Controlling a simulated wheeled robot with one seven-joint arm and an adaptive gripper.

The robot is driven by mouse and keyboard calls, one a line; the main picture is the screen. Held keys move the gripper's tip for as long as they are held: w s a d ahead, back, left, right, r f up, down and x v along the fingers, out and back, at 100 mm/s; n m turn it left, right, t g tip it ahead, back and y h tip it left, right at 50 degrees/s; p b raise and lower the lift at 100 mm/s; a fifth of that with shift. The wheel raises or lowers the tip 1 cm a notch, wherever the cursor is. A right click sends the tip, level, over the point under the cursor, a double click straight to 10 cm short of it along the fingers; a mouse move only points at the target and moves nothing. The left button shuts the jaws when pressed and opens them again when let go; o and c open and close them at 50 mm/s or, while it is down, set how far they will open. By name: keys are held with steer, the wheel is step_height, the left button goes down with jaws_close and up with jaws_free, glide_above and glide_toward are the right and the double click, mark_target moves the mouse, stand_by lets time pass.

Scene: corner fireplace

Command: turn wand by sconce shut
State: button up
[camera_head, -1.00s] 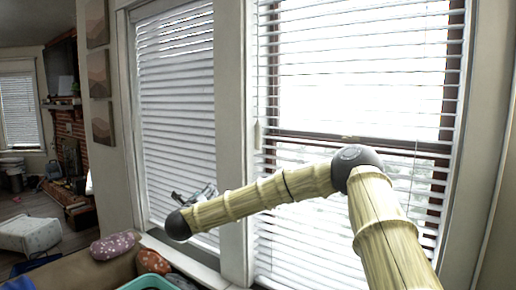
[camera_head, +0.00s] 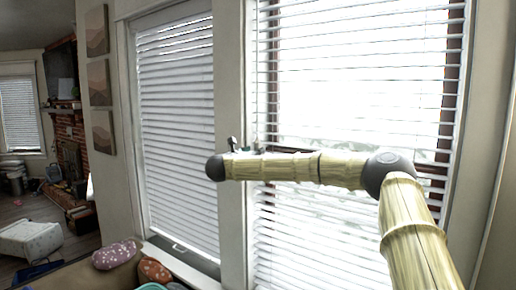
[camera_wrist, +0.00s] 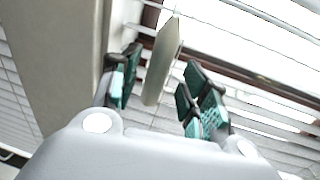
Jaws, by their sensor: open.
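The wand (camera_wrist: 163,58), a pale flat-sided stick, hangs in front of the right window's blind near the window post. In the wrist view it stands between the two teal-padded fingers of my gripper (camera_wrist: 161,72). The fingers are open, with a gap showing on both sides of the wand. In the head view my gripper (camera_head: 256,147) is small and partly hidden behind my arm, at the left edge of the right blind (camera_head: 350,60). That blind's slats are tilted open, with bright daylight between them. I see no sconce.
The window post (camera_head: 231,70) stands close to the left of my gripper. A left blind (camera_head: 178,120) has its slats shut. Below are a sofa with a pink cushion (camera_head: 117,254) and an orange cushion (camera_head: 153,270). A brick fireplace (camera_head: 70,140) is far left.

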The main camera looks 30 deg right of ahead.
steer(key=shift+p+x, duration=1)
steer(key=shift+x, duration=1.15)
jaws_close()
